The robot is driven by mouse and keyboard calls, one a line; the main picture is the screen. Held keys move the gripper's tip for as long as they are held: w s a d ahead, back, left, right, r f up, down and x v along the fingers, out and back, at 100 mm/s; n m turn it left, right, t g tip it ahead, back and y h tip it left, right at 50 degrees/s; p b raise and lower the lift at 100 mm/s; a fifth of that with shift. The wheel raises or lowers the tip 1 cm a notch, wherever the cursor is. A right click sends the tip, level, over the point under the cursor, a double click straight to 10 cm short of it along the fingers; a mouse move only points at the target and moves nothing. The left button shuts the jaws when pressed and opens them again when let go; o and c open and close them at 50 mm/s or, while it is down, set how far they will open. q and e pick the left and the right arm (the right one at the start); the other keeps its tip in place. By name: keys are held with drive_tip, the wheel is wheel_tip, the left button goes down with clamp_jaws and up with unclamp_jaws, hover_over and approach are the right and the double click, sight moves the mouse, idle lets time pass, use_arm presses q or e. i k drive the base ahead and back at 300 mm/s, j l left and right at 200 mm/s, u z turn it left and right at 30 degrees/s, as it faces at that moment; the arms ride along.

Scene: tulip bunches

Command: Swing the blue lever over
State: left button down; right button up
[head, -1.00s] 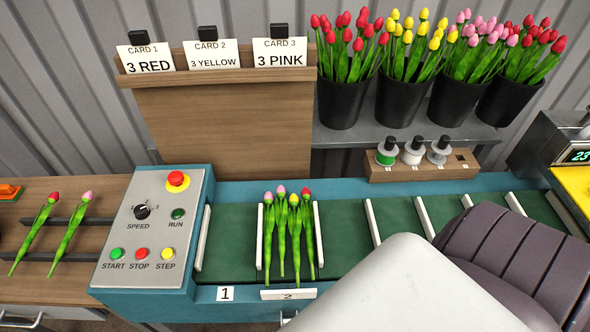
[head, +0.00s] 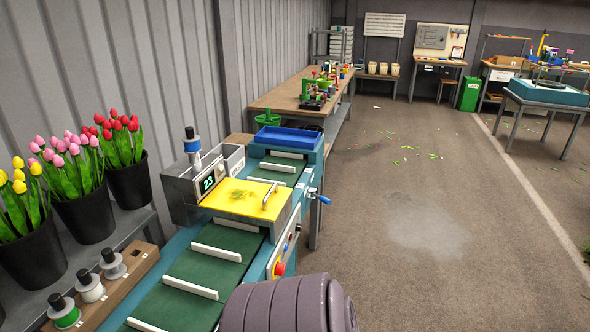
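The blue lever (head: 322,199) sticks out from the right side of the conveyor machine, next to the yellow cover (head: 240,198). Its knob is small in the head view, and its mount is partly hidden. A red button (head: 279,268) is on the same side face, nearer to me. Neither of my grippers shows. A purple-grey padded part of my own arm fills the bottom middle and hides the near end of the conveyor's side.
The green conveyor belt (head: 182,290) with white dividers runs away from me to a blue tray (head: 288,137). Black buckets of tulips (head: 128,186) stand along the left wall. A workbench (head: 285,95) stands beyond. Open floor (head: 430,215) lies right of the machine.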

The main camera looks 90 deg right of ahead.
sight(326, 200)
drive_tip(key=z, duration=0.5)
drive_tip(key=k+z, duration=0.1)
drive_tip(key=z, duration=0.85)
drive_tip(key=k+z, duration=0.1)
drive_tip(key=z, duration=0.9)
drive_tip(key=l+z, duration=0.1)
drive_tip(key=z, duration=0.35)
drive_tip(key=i+l+z, duration=0.1)
drive_tip(key=i+l, duration=0.2)
drive_tip(key=i, duration=0.15)
drive_tip(key=i+l+z, duration=0.1)
drive_tip(key=i+l, duration=0.2)
drive_tip(key=i+l+z, duration=0.1)
drive_tip(key=i, duration=0.45)
drive_tip(key=i+l, duration=0.3)
drive_tip(key=i, duration=0.15)
drive_tip(key=l+z, duration=0.05)
